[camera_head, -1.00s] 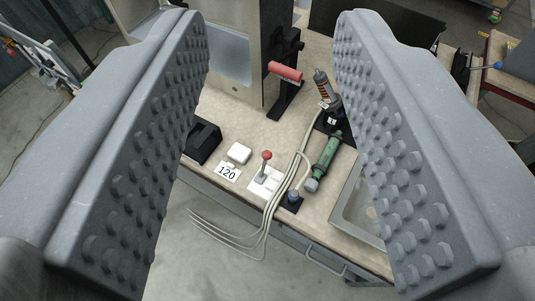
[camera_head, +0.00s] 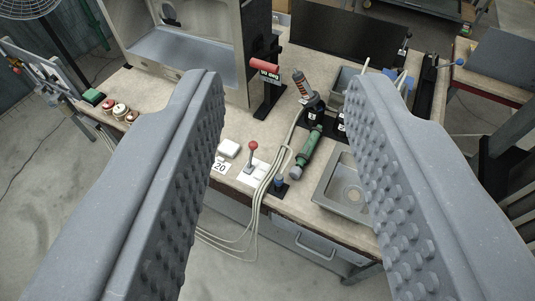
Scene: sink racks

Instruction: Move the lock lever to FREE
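Two levers stand on the workbench (camera_head: 222,183). One is a small upright lever with a red ball knob (camera_head: 253,146) on a white plate. The other has a red horizontal handle (camera_head: 264,66) on a black post, with a small dark label in white letters too small to read surely. I cannot tell which one is the lock lever, and no FREE mark is legible. My gripper (camera_head: 286,80) is open, its two grey studded fingers wide apart at left and right. Nothing is between the finger pads; the bench shows beyond them, and both levers are apart from the fingers.
Pale cables (camera_head: 262,192) hang over the front edge. A metal sink (camera_head: 343,187) is at right, a steel cabinet (camera_head: 185,48) behind, and red and green buttons (camera_head: 107,104) at far left.

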